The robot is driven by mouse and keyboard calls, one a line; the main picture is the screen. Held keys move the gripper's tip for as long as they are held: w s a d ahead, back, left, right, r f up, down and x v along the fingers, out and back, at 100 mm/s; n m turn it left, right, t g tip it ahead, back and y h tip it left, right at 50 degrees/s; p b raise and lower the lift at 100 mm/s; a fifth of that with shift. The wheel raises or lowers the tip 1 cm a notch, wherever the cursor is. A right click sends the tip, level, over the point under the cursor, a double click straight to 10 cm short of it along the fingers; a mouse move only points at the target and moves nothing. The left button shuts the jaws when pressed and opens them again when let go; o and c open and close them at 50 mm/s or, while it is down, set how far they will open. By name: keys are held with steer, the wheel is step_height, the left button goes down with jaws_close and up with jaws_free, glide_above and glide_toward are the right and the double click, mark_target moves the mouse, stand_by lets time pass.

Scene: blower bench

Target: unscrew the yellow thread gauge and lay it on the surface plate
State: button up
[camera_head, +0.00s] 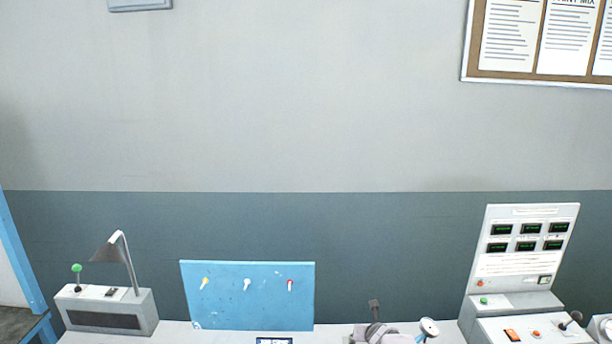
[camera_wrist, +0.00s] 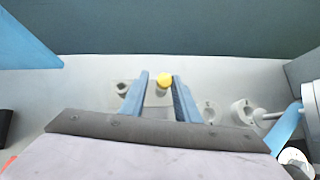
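In the wrist view, a round yellow top (camera_wrist: 164,80), which looks like the yellow thread gauge seen end-on, shows between the tips of my gripper (camera_wrist: 160,77). The two blue fingers stand apart, with a narrow gap visible between the yellow top and the left finger. The yellow top is nearer the right finger; I cannot tell whether it touches. A pale grey block shows between the fingers below the yellow top; how the gauge sits in it is hidden. I cannot pick out the surface plate for certain in either view.
Grey ring-shaped parts (camera_wrist: 242,112) stand right of the fingers, and another grey part (camera_wrist: 122,88) stands left. In the head view, a blue board (camera_head: 247,310) stands between a lamp box (camera_head: 105,318) and an instrument console (camera_head: 525,268). Bench behind the fingers looks clear.

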steer(key=shift+a+f, duration=0.15)
steer(key=shift+a, duration=0.05)
stand_by(0.4)
steer(key=shift+m+h+b, duration=0.3)
steer(key=shift+m, duration=0.1)
steer(key=shift+m+h+b, duration=0.3)
steer(key=shift+m+b, duration=0.1)
steer(key=shift+b, duration=0.25)
steer(key=shift+d+m+g+h+b, duration=0.1)
steer(key=shift+m+g+h+b, duration=0.2)
steer(key=shift+m+h+b, duration=0.65)
steer(key=shift+b, duration=0.8)
steer(key=shift+d+m+g+b, duration=0.1)
steer(key=shift+m+g+b, duration=0.2)
steer(key=shift+m+b, duration=0.25)
steer(key=shift+c, duration=0.5)
jaws_close()
